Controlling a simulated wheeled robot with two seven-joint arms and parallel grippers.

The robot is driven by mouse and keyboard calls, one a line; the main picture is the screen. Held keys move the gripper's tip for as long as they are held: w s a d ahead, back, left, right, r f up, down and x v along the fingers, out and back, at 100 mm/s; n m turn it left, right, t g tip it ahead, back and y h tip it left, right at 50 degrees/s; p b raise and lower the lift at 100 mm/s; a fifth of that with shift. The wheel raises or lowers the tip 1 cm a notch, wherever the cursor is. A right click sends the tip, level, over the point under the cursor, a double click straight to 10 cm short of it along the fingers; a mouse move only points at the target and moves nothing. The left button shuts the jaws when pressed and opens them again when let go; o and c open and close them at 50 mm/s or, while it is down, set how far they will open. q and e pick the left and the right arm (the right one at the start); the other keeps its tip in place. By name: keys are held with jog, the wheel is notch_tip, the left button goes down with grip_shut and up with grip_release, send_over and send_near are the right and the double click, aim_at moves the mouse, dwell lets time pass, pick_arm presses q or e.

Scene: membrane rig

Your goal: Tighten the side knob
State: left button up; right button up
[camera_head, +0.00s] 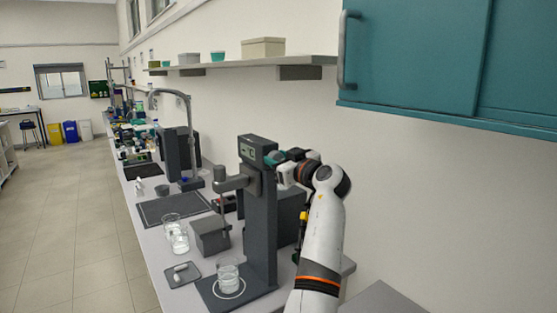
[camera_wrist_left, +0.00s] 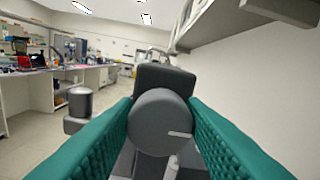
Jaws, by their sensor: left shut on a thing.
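The rig is a dark grey upright column (camera_head: 262,225) on a flat base, with a small display panel at its head. The side knob (camera_wrist_left: 158,122) is a round grey disc with a short white mark on its lower right face. My left gripper (camera_wrist_left: 161,110) has its teal fingers on both sides of the knob and is shut on it. In the head view my left gripper (camera_head: 274,158) is at the upper right side of the column; its hand hides the knob there. My right gripper is in neither view.
A glass beaker (camera_head: 228,280) stands on the rig's base below the side arm. A grey box (camera_head: 211,237), more beakers (camera_head: 178,238) and a small tray (camera_head: 182,276) are on the bench to the left. A shelf (camera_head: 220,68) and teal cabinet (camera_head: 430,60) hang above.

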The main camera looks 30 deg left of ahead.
pick_arm(q)
jog(key=shift+m, duration=0.3)
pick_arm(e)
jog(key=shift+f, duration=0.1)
pick_arm(q)
jog(key=m, duration=0.3)
jog(key=shift+b, duration=0.3)
jog(key=m, duration=0.3)
jog(key=shift+w, duration=0.1)
jog(key=m+p, duration=0.1)
jog(key=m, duration=0.1)
jog(key=shift+r+m, duration=0.1)
jog(key=shift+m, duration=0.3)
jog(key=m+p, duration=0.1)
jog(key=m, duration=0.3)
jog(key=shift+p, duration=0.35)
jog(key=shift+w+m+p, duration=0.1)
jog(key=shift+m+p, duration=0.9)
jog(key=shift+m, duration=1.2)
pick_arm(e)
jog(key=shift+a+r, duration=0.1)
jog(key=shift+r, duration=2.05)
